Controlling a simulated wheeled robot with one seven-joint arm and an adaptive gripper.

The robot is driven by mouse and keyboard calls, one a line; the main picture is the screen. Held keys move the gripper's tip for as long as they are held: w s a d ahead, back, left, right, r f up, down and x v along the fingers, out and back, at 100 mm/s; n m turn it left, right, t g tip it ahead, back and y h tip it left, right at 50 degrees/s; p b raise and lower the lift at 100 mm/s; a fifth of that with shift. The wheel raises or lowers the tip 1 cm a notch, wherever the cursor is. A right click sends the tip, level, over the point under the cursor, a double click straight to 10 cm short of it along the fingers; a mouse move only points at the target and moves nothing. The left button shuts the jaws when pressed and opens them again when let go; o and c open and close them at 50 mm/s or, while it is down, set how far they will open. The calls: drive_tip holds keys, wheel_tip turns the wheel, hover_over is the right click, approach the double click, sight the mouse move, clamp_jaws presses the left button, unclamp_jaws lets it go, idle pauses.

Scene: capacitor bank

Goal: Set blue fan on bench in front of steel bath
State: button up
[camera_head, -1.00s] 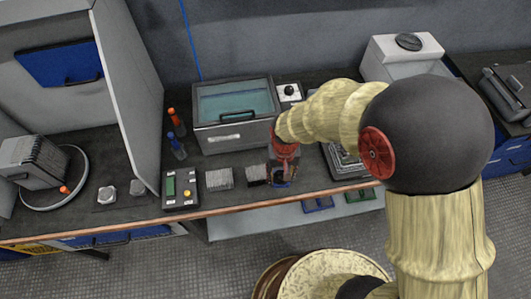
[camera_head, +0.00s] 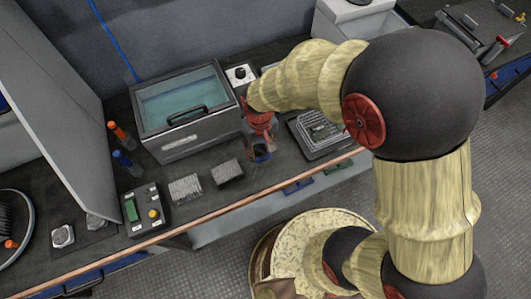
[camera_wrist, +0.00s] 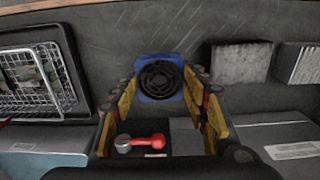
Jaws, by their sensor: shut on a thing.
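The blue fan (camera_wrist: 160,78), with a round black grille, sits between the yellow-padded fingers of my gripper (camera_wrist: 162,88) in the wrist view. In the head view my gripper (camera_head: 262,140) points down over the bench (camera_head: 205,200), and only a little blue of the fan (camera_head: 261,155) shows beneath it. The steel bath (camera_head: 185,145), with a clear lid and dark handle, stands on the bench to the left of and behind my gripper. Whether the fan touches the bench I cannot tell.
Two grey finned blocks (camera_head: 185,188) (camera_head: 228,171) stand in front of the bath. A wire basket in a tray (camera_head: 320,132) is close on my gripper's right. A white box with a black knob (camera_head: 240,73) is behind. Bare bench lies between the near block and my gripper.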

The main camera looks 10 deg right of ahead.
sight(266, 152)
drive_tip(key=f, duration=0.1)
drive_tip(key=w+d+f, duration=0.1)
drive_tip(key=b, duration=0.1)
drive_tip(key=shift+w+d+f, duration=0.25)
drive_tip(key=shift+d+f, duration=0.1)
drive_tip(key=shift+f, duration=0.05)
drive_tip(key=shift+w+d+f+b, duration=0.1)
drive_tip(key=shift+f+b, duration=0.2)
drive_tip(key=shift+f, duration=0.6)
drive_tip(key=shift+w+d+f+b, duration=0.1)
drive_tip(key=shift+f+b, duration=0.2)
drive_tip(key=shift+f, duration=0.55)
drive_tip(key=shift+f, duration=0.2)
drive_tip(key=o, duration=1.2)
drive_tip(key=shift+c, duration=0.2)
drive_tip(key=shift+r, duration=0.1)
